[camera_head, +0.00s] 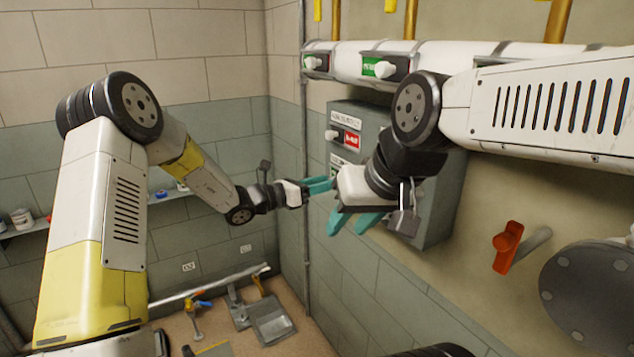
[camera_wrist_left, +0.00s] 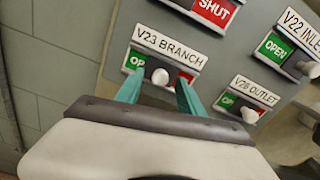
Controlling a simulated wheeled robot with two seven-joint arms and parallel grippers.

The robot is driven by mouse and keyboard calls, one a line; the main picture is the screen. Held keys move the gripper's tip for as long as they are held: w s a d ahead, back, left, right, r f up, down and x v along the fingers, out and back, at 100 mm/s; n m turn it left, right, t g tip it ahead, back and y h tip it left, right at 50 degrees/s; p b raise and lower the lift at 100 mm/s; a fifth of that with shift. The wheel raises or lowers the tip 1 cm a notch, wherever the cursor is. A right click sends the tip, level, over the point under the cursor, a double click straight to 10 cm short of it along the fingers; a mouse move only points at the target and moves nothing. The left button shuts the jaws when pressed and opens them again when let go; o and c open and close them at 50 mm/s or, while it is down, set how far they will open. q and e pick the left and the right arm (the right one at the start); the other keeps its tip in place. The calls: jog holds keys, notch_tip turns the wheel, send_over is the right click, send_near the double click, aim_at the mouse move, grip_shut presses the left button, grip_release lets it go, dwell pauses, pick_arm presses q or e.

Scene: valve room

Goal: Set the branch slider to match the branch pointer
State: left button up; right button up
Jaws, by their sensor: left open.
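In the left wrist view the branch slider is a round white knob (camera_wrist_left: 160,76) under the label V23 BRANCH (camera_wrist_left: 169,47). Green shows to its left and red to its right; it sits about midway between them. My left gripper (camera_wrist_left: 160,84) is open, with one teal finger on each side of the knob; I cannot tell whether either touches it. In the head view my left gripper (camera_head: 318,185) is at the grey control box (camera_head: 432,205). My right gripper (camera_head: 353,225) is open and empty in front of the box, hiding part of it. I cannot make out the branch pointer.
The V26 OUTLET knob (camera_wrist_left: 249,115) is close to the right of my left fingers. The V22 INLET plate (camera_wrist_left: 301,34) is further right. A red lever (camera_head: 507,246) and a round flange (camera_head: 590,292) are on the right wall. A white pipe (camera_head: 450,54) runs above the box.

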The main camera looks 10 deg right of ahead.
pick_arm(q)
jog(key=shift+x, duration=0.8)
grip_shut()
dwell(0.9)
